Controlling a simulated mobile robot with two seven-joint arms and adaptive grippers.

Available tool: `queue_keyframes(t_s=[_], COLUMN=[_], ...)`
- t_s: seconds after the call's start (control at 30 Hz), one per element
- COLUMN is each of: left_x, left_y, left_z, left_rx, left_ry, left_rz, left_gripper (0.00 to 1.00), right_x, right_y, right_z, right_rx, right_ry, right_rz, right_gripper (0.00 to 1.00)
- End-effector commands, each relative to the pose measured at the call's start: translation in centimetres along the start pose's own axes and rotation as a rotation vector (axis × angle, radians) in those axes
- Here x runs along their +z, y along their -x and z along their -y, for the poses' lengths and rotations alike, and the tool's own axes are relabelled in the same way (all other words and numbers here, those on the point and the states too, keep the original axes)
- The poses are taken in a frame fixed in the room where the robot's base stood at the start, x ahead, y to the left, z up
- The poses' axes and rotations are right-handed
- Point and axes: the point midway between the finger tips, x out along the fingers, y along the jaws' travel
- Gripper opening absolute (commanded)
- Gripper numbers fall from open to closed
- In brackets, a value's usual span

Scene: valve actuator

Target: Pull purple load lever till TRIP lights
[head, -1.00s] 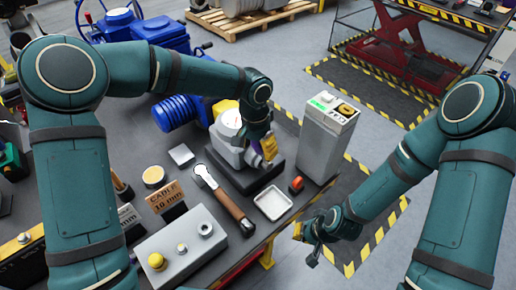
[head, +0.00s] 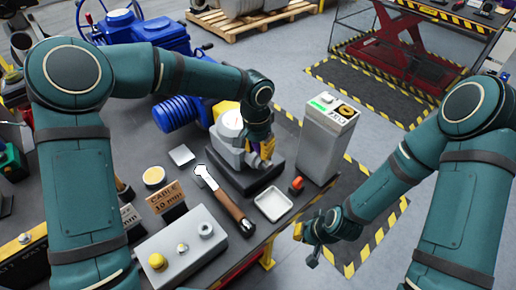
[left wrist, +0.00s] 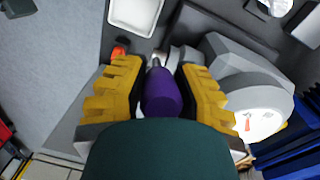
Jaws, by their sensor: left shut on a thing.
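The purple load lever (left wrist: 162,92) shows in the left wrist view as a rounded purple grip on a metal stem. My left gripper (left wrist: 156,84) has its yellow ridged fingers on either side of it and is shut on it. In the head view my left gripper (head: 262,152) is at the right side of the grey valve actuator (head: 228,150), largely hiding the lever. The actuator has a round white dial (head: 229,122), also in the left wrist view (left wrist: 258,124). My right gripper (head: 308,242) hangs beyond the table's right edge, its fingers unclear.
A tall grey box (head: 322,145) with a green patch (head: 322,101) and small panel text stands behind right. A blue motor (head: 178,112) stands behind left.

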Motion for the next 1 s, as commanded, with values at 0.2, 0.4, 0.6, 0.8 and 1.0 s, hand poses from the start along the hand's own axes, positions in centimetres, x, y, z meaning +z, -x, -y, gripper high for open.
queue_keyframes(t_s=[0.2, 0.4, 0.6, 0.8, 1.0], left_x=[-1.0, -2.7, -4.2, -5.4, -6.2], left_y=[0.4, 0.7, 0.5, 0.2, 0.0], left_z=[-0.4, -0.9, -1.1, -1.4, -1.5], left_rx=[-0.018, -0.049, -0.079, -0.101, -0.117], left_ry=[0.004, 0.013, 0.022, 0.031, 0.036], left_rz=[0.092, 0.23, 0.364, 0.468, 0.54], left_gripper=[0.0, 0.0, 0.0, 0.0, 0.0], right_x=[-0.2, -0.5, -0.6, -0.6, -0.6], right_y=[1.7, 3.3, 3.8, 3.9, 3.9], right_z=[0.5, 1.2, 1.4, 1.4, 1.4], right_rx=[-0.003, -0.004, -0.005, -0.005, -0.005], right_ry=[0.0, 0.002, 0.004, 0.004, 0.004], right_rz=[0.0, 0.001, 0.002, 0.003, 0.003], right_gripper=[0.0, 0.0, 0.0, 0.0, 0.0])
